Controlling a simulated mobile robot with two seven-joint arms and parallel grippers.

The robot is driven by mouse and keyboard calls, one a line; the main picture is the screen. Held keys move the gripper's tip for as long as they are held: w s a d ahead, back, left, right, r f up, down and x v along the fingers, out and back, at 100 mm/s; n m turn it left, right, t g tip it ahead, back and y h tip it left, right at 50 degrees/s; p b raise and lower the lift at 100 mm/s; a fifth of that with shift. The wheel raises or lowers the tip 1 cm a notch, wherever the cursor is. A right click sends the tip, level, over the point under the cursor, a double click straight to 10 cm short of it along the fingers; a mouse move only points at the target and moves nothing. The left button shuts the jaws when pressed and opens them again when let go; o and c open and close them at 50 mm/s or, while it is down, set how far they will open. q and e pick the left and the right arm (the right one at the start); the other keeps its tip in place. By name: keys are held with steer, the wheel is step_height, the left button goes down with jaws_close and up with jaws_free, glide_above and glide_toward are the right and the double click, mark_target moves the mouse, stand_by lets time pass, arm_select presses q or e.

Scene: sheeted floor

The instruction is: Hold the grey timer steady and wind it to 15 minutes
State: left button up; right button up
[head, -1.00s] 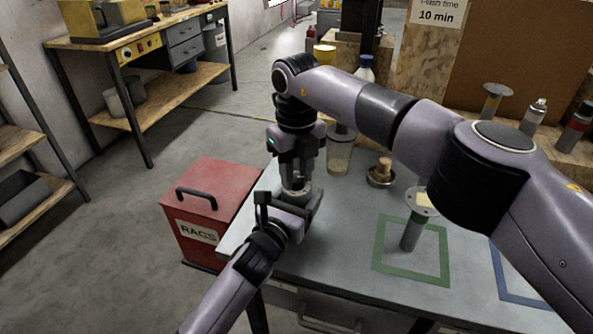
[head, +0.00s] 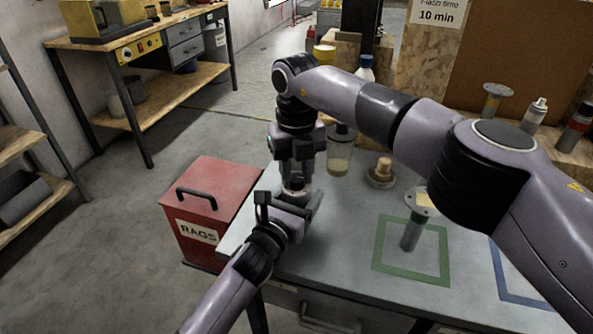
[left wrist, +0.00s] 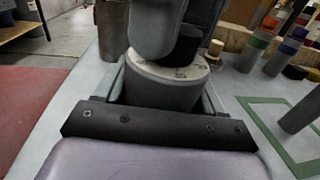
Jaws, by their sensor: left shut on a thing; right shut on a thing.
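The grey timer (head: 296,187) stands near the table's left edge, mostly hidden between my two grippers in the head view. In the left wrist view it is a round grey body (left wrist: 160,88) with a pale marked dial ring on top; the markings are too small to read. My left gripper (head: 290,205) is shut around the timer's body from the near side, one finger on each side. My right gripper (head: 297,172) points down from above and is shut on the timer's top, over the dial. It hides the knob and much of the dial in the left wrist view (left wrist: 168,45).
A red rags box (head: 205,212) stands left of the table. On the table (head: 330,265) are a glass jar (head: 339,158), a small brown-topped item (head: 381,172) and a flanged post (head: 411,232) in a green square. A sign (head: 437,13) reads "10 min". The table's front middle is clear.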

mark_target(297, 177)
arm_select(q)
steer(key=shift+f, duration=0.1)
arm_select(e)
steer(key=o, duration=1.1)
steer(key=shift+c, duration=0.2)
steer(key=shift+r, duration=0.15)
step_height(297, 177, up, 12)
arm_select(q)
steer(key=o, duration=1.2)
steer(key=shift+o, duration=0.2)
steer(key=shift+s+a, duration=0.1)
steer(key=shift+s, duration=0.05)
